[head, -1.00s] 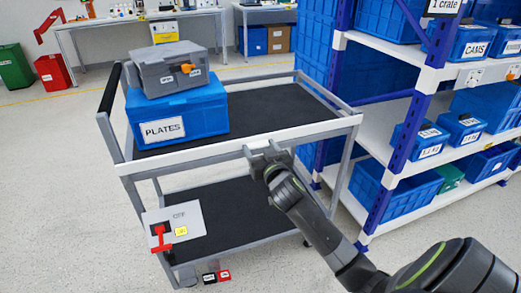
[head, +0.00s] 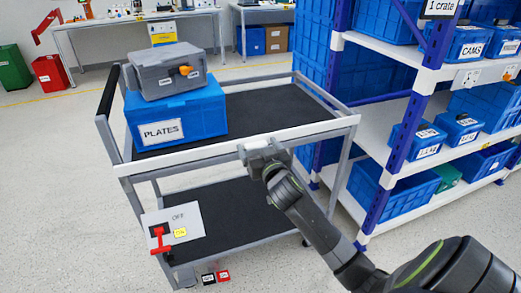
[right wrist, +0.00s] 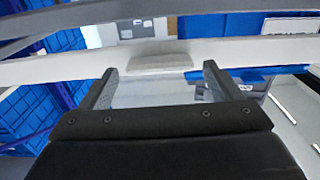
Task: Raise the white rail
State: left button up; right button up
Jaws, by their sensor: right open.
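The white rail (head: 205,157) runs along the near long edge of the cart's upper shelf. In the right wrist view the white rail (right wrist: 270,52) crosses the upper part of the picture, with a raised tab (right wrist: 160,63) at its middle. My right gripper (head: 252,149) is at the rail, right of its middle. In the right wrist view my right gripper (right wrist: 160,70) is open, its two fingertips apart on either side of the tab, near the rail's lower edge. I cannot tell whether they touch it. My left gripper is not in view.
On the cart (head: 147,188) a grey case (head: 165,72) sits on a blue PLATES crate (head: 178,115). A panel (head: 187,215) marked OFF, with a red lever (head: 160,240), hangs at the cart's lower front. Blue-posted shelving (head: 405,130) stands close on the right.

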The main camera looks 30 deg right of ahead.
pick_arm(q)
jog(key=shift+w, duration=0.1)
pick_arm(e)
jog(key=v, duration=1.7)
jog(key=shift+s, duration=0.15)
jog(key=shift+a, duration=0.1)
